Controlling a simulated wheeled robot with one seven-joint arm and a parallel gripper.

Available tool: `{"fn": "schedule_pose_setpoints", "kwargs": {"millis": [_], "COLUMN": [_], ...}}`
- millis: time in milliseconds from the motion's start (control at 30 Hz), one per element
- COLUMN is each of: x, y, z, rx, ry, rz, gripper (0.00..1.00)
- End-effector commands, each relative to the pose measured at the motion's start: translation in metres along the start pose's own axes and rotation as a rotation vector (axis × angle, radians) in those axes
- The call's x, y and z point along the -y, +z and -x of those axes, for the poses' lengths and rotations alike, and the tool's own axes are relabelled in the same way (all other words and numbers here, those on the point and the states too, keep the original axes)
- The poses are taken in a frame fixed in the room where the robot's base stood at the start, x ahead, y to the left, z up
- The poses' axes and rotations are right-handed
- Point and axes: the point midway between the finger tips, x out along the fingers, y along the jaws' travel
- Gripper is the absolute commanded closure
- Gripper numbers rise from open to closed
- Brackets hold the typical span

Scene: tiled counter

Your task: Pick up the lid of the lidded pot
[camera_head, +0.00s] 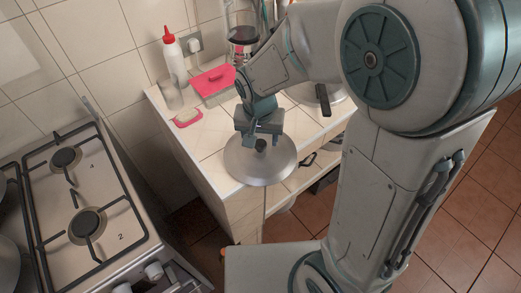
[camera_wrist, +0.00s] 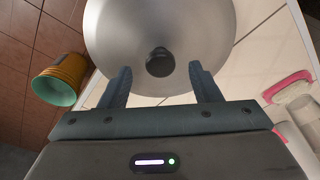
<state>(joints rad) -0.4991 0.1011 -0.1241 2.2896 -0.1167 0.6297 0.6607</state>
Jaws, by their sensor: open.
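The pot's lid (camera_head: 256,166) is a round grey metal disc with a dark knob (camera_head: 261,145) at its centre. It lies at the near corner of the tiled counter; the pot under it is hidden. In the wrist view the lid (camera_wrist: 115,30) fills the top middle, and its knob (camera_wrist: 160,62) sits ahead of and between my fingertips. My gripper (camera_head: 260,136) is just above the lid by the knob.
A stove (camera_head: 125,185) is at left. An orange cup (camera_wrist: 62,78) shows in the wrist view.

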Motion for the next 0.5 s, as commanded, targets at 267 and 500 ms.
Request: {"fn": "schedule_pose_setpoints", "kwargs": {"millis": [267, 500], "x": [0.001, 0.001], "y": [0.000, 0.000], "z": [-0.020, -0.020], "rx": [0.000, -0.001], "ry": [-0.001, -0.001], "rz": [0.001, 0.001], "gripper": [0.43, 0.57]}}
